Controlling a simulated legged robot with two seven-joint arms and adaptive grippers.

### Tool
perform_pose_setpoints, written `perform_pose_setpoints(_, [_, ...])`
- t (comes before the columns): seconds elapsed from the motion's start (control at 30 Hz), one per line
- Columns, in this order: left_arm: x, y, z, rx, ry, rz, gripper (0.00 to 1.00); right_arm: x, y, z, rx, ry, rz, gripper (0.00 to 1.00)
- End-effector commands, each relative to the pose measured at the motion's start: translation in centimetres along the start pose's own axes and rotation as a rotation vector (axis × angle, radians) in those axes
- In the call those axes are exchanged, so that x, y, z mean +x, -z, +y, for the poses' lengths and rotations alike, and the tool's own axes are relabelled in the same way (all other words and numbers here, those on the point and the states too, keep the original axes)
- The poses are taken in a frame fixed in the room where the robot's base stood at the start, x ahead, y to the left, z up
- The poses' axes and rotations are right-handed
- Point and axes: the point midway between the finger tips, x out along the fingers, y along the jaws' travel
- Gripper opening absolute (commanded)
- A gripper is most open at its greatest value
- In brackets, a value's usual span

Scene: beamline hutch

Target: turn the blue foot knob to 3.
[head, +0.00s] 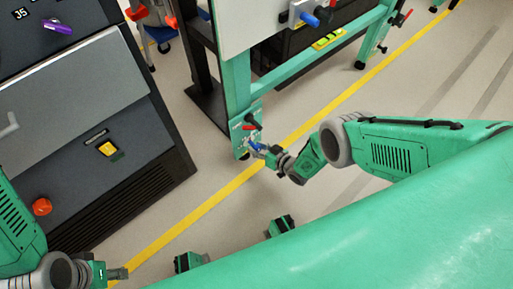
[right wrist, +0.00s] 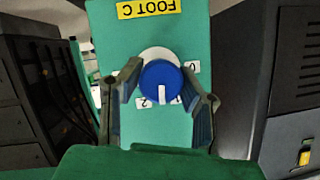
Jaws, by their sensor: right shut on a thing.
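The blue foot knob (right wrist: 160,80) sits on a white disc on a green plate (right wrist: 160,28) labelled "FOOT C", seen upside down in the right wrist view. Its white pointer line aims down in that view, between the 1 and 2 labels. A 0 label (right wrist: 193,67) is at the right; the label at the left is mostly hidden by a finger. My right gripper (right wrist: 163,88) is shut on the knob, one finger on each side. In the head view it (head: 260,148) is at the foot of the green leg. My left gripper (head: 118,273) is low at the left, away from the knob; its jaw opening is unclear.
A red-handled part (head: 251,121) is just above the knob on the green frame (head: 237,85). A yellow line (head: 205,208) crosses the open floor.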

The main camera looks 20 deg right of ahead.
Motion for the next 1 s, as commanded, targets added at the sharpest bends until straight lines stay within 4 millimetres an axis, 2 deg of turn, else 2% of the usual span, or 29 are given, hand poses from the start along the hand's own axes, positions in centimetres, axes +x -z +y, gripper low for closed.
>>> perform_pose_setpoints(0.03, [0.01,-0.01,0.0,0.0,0.0,0.0,0.4,-0.57,-0.95,0.27,0.013,-0.002,-0.019,0.02])
perform_pose_setpoints(0.57, [0.01,0.0,0.0,0.0,0.0,0.0,0.4,-0.61,-1.03,0.27,0.039,0.009,-0.021,0.02])
perform_pose_setpoints(0.6, [0.01,0.0,0.0,0.0,0.0,0.0,0.4,-0.62,-1.04,0.27,0.039,0.009,-0.021,0.41])
perform_pose_setpoints(0.63, [0.01,0.0,0.0,0.0,0.0,0.0,0.4,-0.61,-1.03,0.25,0.039,0.009,-0.02,0.52])
perform_pose_setpoints(1.0, [-0.06,-0.1,0.0,0.0,0.0,0.002,0.4,-0.34,-0.4,0.05,0.036,0.013,-0.007,0.52])
